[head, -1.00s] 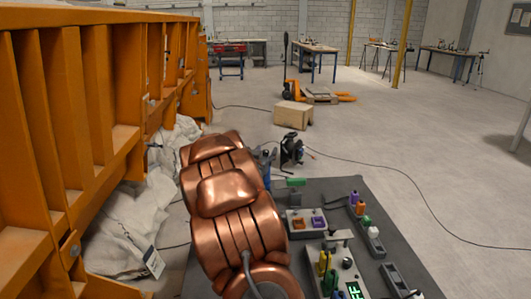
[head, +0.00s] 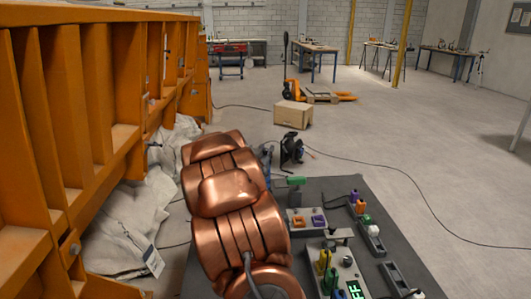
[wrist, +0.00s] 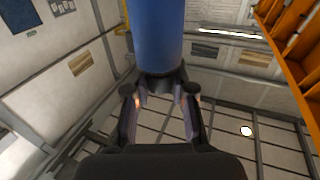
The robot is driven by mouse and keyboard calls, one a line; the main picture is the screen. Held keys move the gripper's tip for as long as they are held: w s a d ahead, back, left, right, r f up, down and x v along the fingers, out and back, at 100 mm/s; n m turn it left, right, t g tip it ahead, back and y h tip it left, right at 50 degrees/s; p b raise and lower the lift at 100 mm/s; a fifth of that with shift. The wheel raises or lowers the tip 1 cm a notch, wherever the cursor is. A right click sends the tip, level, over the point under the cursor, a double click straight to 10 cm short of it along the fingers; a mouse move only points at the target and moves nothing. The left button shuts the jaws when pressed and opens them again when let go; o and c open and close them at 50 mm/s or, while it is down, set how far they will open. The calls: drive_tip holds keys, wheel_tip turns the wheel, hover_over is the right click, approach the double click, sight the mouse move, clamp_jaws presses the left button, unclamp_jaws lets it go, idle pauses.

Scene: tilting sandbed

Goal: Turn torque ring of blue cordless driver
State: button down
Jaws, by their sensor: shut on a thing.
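The blue cordless driver (wrist: 156,32) shows in the wrist view as a smooth blue cylinder coming down from the top edge. Its lower end has a dark collar (wrist: 160,80). My gripper (wrist: 161,92) has one finger on each side of this collar and is shut on it. I cannot tell the ring's markings or how far it is turned. In the head view my copper-coloured arm hides the gripper and most or all of the driver.
An orange ribbed frame (head: 75,130) stands close on the left, with pale sacks (head: 130,225) beside it. A dark mat (head: 325,190) at right holds several small devices. A cable reel (head: 291,148) and cardboard box (head: 293,114) stand beyond. The floor at right is mostly clear.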

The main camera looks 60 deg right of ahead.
drive_tip(key=shift+s+f+t+b, duration=0.1)
drive_tip(key=shift+f+t+b, duration=0.15)
drive_tip(key=shift+t+b, duration=0.4)
drive_tip(key=n+t+y+b, duration=0.1)
drive_tip(key=n+t+b, duration=0.1)
drive_tip(key=b, duration=0.2)
drive_tip(key=shift+d, duration=0.1)
drive_tip(key=shift+r+n+t+y+b, duration=0.15)
drive_tip(key=shift+n+t+y+b, duration=0.15)
drive_tip(key=shift+n+t+y, duration=0.5)
drive_tip(key=shift+r+n+t+y+b, duration=0.15)
drive_tip(key=shift+n+t+y+b, duration=0.1)
drive_tip(key=shift+n+t+y, duration=0.45)
drive_tip(key=n+t+y+p, duration=0.2)
drive_tip(key=t+p, duration=0.1)
drive_tip(key=shift+r, duration=0.15)
drive_tip(key=n+t+y+p, duration=0.1)
drive_tip(key=y+p, duration=0.1)
drive_tip(key=p, duration=0.1)
drive_tip(key=shift+n+p, duration=0.35)
drive_tip(key=shift+n, duration=0.05)
drive_tip(key=c, duration=0.9)
unclamp_jaws()
drive_tip(key=shift+f, duration=0.2)
drive_tip(key=shift+c, duration=0.2)
